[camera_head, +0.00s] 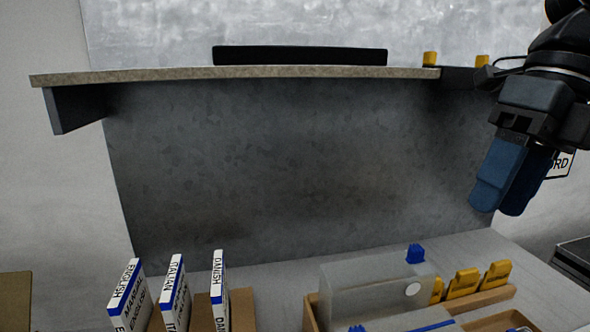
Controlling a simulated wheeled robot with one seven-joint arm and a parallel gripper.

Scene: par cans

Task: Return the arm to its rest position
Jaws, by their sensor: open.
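My gripper (514,180) is at the right edge of the head view, hanging down from my dark arm. Its two blue fingers are open, seen from the side and partly overlapping. I see nothing between them. The gripper is in the air above the right part of the grey worktop (510,242), apart from the things below it. Most of my arm is outside the picture.
White manuals (128,295) stand in a brown holder at the lower left. A translucent box (362,283), a blue piece (415,253) and yellow pieces (463,283) are at the lower right. A shelf (160,75) with a black bar (300,56) spans the back.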

